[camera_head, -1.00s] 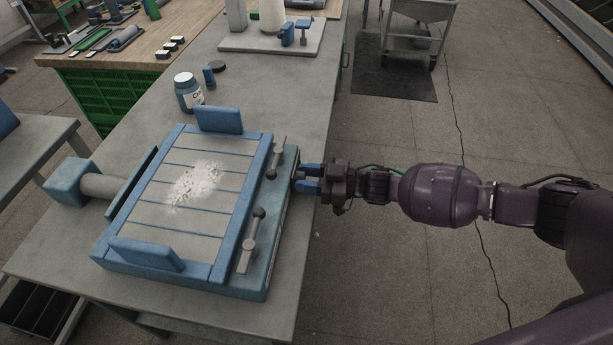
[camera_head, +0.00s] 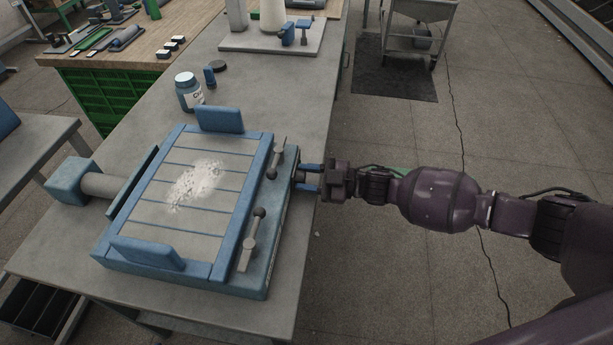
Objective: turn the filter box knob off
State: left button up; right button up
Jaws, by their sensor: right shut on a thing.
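The blue filter box (camera_head: 190,280) sits on the grey workbench, with pale slats and white powder on its top. Its knob (camera_head: 299,178) is a small dark piece on the right side wall, mostly hidden between the fingers. My right gripper (camera_head: 308,178) comes in from the right at that wall, with blue fingertips one on each side of the knob, shut on it. The knob's exact angle cannot be made out. My left gripper is not in view.
Two grey levers with round ends, a front one (camera_head: 252,240) and a back one (camera_head: 277,158), lie along the box's right edge. A labelled jar (camera_head: 188,93) stands behind the box. A grey pipe (camera_head: 105,186) joins the box on the left.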

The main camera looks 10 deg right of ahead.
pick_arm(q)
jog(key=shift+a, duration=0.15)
pick_arm(e)
jog(key=o, duration=0.9)
jog(key=shift+s+d+f, duration=0.1)
